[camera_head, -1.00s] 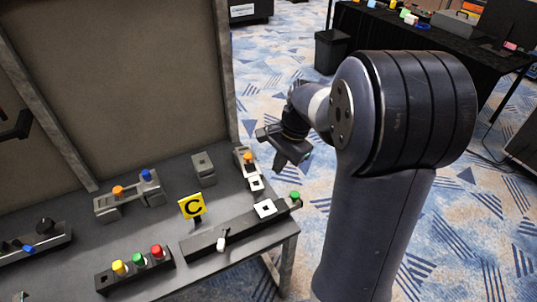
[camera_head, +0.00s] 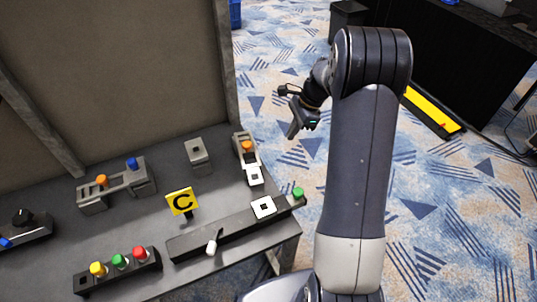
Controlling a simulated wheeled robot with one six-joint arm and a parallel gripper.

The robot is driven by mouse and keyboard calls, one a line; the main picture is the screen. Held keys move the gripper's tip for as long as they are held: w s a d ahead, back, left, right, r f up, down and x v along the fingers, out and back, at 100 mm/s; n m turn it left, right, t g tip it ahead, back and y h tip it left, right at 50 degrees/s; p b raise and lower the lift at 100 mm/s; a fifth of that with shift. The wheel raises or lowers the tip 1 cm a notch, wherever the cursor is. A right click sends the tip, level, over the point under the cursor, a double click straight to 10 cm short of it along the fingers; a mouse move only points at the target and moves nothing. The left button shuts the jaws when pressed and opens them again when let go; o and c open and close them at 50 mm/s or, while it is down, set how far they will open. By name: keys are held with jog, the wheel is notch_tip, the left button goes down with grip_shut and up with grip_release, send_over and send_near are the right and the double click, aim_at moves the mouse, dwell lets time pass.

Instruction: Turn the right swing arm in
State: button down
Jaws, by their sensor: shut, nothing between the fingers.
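My gripper (camera_head: 294,131) hangs in the air to the right of the workbench, above the carpet, with its fingers shut and empty, touching nothing. A dark bar (camera_head: 234,232) lies along the bench's front right, with a white lever, a white square tag and a green knob (camera_head: 298,192) at its right end. Behind it, a short grey unit (camera_head: 238,141) with an orange knob (camera_head: 247,146) and a white tag stands near the right edge. I cannot tell for sure which of these is the right swing arm.
The grey bench (camera_head: 130,225) also carries a yellow C sign (camera_head: 182,202), a grey block (camera_head: 197,153), a unit with orange and blue knobs (camera_head: 115,186) and a row of buttons (camera_head: 119,270). A back panel rises behind. Carpet right of the bench is open.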

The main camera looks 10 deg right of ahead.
jog(key=shift+f, duration=0.1)
jog(key=shift+s+a+f+p, duration=0.1)
jog(key=shift+a+f+p, duration=0.3)
jog(key=shift+a+f, duration=1)
jog(key=shift+w+a+f+p, duration=0.1)
jog(key=shift+a+f+p, duration=0.35)
jog(key=shift+a+f, duration=1)
jog(key=shift+s+a+f+p, duration=0.1)
jog(key=shift+a+f+p, duration=0.3)
jog(key=shift+a+f, duration=1)
jog(key=shift+d+f, duration=0.3)
jog(key=shift+d, duration=0.05)
